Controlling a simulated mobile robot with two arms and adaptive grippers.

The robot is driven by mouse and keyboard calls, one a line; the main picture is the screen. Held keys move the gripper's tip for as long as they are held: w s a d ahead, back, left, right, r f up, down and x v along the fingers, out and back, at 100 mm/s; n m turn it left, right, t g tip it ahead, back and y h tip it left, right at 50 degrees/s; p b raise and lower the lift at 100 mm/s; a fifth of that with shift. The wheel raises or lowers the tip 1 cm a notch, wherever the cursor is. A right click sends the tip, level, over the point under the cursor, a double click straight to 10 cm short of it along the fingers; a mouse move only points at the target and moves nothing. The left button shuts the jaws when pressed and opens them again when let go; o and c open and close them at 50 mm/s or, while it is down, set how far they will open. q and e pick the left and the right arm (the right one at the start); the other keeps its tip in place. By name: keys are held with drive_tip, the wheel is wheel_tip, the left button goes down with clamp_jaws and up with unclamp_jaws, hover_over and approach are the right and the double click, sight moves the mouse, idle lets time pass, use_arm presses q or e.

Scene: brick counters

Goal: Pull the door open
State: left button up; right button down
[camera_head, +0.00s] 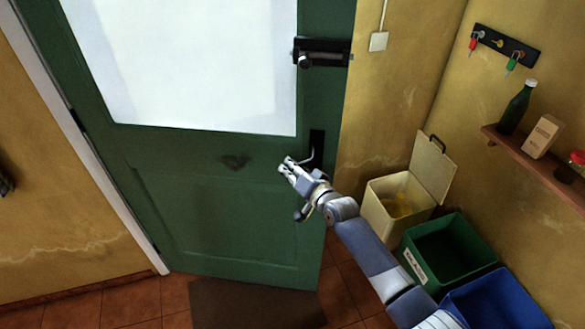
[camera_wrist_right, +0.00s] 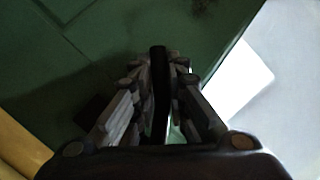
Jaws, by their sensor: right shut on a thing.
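The green door (camera_head: 215,215) with a pale window pane (camera_head: 200,60) fills the left and middle of the head view. A black latch (camera_head: 322,52) sits high near its right edge. The dark door handle (camera_head: 317,142) is below it. My right gripper (camera_head: 293,166) is at the handle, fingers toward the door. In the right wrist view the dark handle bar (camera_wrist_right: 158,90) stands between the two fingers of my right gripper (camera_wrist_right: 160,72), which is shut on it. I cannot tell whether the door is ajar. My left gripper is not in view.
A cream bin with its lid up (camera_head: 378,213), a green crate (camera_head: 446,287) and a blue crate (camera_head: 520,310) stand on the right. A shelf (camera_head: 535,160) and key rack (camera_head: 505,45) are on the right wall. A dark mat (camera_head: 255,308) lies before the door.

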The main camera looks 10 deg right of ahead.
drive_tip(key=c, duration=1.7)
unclamp_jaws()
drive_tip(key=shift+d+f, duration=0.15)
drive_tip(key=shift+f, duration=0.15)
drive_tip(key=shift+o, duration=0.6)
drive_tip(key=shift+r, duration=0.15)
drive_tip(key=shift+s, duration=0.15)
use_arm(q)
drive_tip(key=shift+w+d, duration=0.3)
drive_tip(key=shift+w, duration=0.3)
use_arm(e)
drive_tip(key=v, duration=1.2)
drive_tip(key=shift+c, duration=0.4)
